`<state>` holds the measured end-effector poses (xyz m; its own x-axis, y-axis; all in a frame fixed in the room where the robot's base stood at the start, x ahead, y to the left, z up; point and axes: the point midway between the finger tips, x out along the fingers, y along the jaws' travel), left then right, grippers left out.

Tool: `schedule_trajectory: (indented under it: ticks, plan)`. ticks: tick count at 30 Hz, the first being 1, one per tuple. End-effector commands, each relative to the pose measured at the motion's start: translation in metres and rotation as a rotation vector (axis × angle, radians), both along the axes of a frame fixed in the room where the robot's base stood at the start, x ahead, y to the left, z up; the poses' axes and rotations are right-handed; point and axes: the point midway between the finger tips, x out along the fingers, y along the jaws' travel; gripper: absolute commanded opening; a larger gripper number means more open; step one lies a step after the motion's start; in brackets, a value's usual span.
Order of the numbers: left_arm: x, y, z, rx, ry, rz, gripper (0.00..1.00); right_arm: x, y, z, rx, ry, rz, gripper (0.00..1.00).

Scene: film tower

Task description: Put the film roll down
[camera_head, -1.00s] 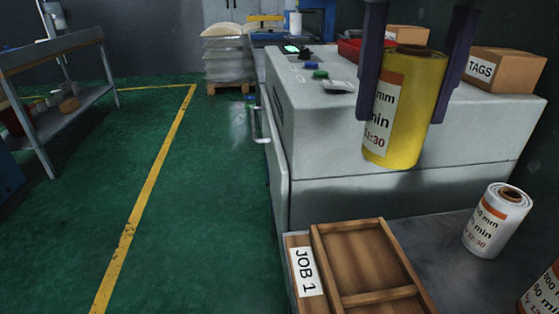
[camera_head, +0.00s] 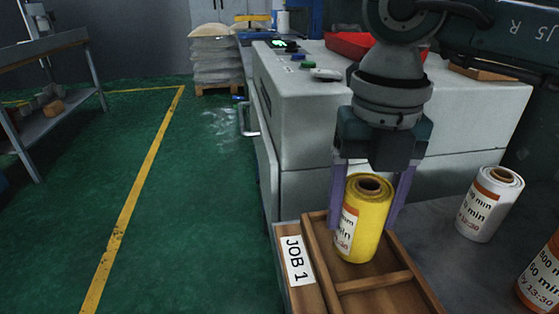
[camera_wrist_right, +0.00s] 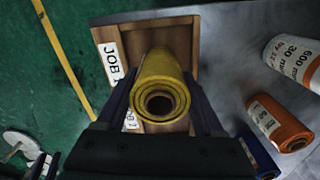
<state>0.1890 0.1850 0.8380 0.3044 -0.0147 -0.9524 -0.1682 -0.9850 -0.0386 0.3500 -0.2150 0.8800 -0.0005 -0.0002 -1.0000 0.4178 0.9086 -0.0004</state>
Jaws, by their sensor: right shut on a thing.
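The yellow film roll (camera_head: 362,222) stands about upright between the fingers of my right gripper (camera_head: 368,195), which is shut on it. The roll is over or in the back compartment of the wooden JOB 1 tray (camera_head: 345,287); I cannot tell whether its bottom touches the tray floor. In the right wrist view the roll (camera_wrist_right: 160,82) shows end-on, with its brown core, between the fingers, and the tray rim (camera_wrist_right: 145,20) lies behind it.
A white roll (camera_head: 488,203) stands on the grey bench right of the tray, and an orange-labelled roll (camera_head: 543,275) is at the right edge. The right wrist view also shows an orange roll (camera_wrist_right: 280,124) and a blue roll (camera_wrist_right: 258,157). A grey machine (camera_head: 310,125) stands behind the tray.

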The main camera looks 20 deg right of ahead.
Motion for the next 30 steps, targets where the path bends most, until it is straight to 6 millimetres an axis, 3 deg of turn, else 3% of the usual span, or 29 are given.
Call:
schedule_trajectory:
  ticks: [7,8,15,23,26,30]
  plan:
    - [0.0,0.0,-0.003,-0.001,-0.001,0.001,0.5,0.0,0.0,-0.003,0.0,-0.001,0.0,0.02]
    - [0.0,0.0,-0.003,-0.001,-0.001,0.001,0.5,0.0,0.0,-0.003,0.0,0.0,0.0,0.7]
    - [0.001,-0.002,-0.002,-0.008,-0.001,0.005,0.5,0.0,0.0,-0.002,0.0,0.0,0.0,0.97]
    - [0.001,-0.003,-0.001,-0.011,-0.001,0.006,0.5,0.0,0.0,-0.001,0.0,0.0,0.0,0.99]
    - [0.001,-0.003,0.002,-0.01,-0.002,0.006,0.5,0.001,0.0,0.006,0.0,-0.002,0.0,0.99]
    - [0.001,-0.003,0.006,-0.01,-0.002,0.006,0.5,0.001,0.0,0.03,0.001,-0.006,0.0,0.99]
